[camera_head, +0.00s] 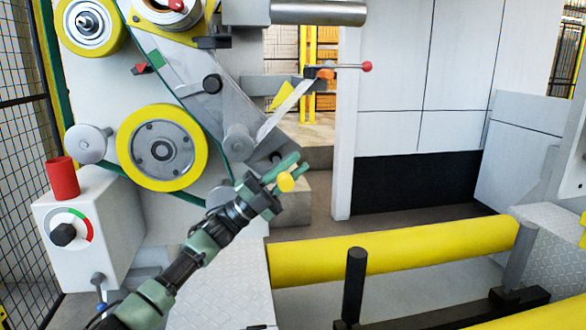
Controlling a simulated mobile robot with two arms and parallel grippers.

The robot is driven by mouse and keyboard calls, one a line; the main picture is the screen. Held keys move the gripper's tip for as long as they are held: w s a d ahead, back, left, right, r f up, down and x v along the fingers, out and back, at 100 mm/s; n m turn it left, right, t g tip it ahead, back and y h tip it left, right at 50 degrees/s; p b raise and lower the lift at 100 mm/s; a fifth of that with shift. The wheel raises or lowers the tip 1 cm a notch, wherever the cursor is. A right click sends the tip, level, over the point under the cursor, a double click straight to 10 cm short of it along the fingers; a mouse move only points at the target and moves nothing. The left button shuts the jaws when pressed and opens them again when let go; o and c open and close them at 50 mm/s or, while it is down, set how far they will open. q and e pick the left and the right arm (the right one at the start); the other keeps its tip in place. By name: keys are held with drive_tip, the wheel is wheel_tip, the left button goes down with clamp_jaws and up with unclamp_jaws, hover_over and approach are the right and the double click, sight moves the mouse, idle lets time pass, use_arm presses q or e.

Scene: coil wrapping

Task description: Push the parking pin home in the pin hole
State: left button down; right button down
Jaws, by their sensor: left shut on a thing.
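My left gripper (284,172), with green fingers, reaches up from the lower left to just below the grey plate of the machine. Most of the pin is hidden by the fingers. I cannot make out the pin hole, nor whether the pin's tip is in it. My right gripper is not in view.
The machine's grey swing plate (215,90) and a yellow-rimmed wheel (163,147) are close above and left. A control box (85,225) with a red cylinder (62,178) stands at left. Yellow rollers (400,250) lie at lower right. A red-knobbed lever (366,67) juts out above.

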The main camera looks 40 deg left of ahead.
use_arm(q)
drive_tip(key=shift+w+a, duration=0.2)
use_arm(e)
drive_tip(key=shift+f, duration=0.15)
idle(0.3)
use_arm(q)
drive_tip(key=shift+r, duration=0.1)
idle(2.7)
drive_tip(key=shift+b, duration=0.3)
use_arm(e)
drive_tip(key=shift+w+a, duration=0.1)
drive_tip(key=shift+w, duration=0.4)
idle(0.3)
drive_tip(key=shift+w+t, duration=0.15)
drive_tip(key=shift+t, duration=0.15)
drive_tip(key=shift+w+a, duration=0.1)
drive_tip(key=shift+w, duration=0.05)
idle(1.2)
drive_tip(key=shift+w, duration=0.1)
use_arm(q)
drive_tip(key=shift+w+a, duration=0.35)
drive_tip(key=shift+a, duration=0.05)
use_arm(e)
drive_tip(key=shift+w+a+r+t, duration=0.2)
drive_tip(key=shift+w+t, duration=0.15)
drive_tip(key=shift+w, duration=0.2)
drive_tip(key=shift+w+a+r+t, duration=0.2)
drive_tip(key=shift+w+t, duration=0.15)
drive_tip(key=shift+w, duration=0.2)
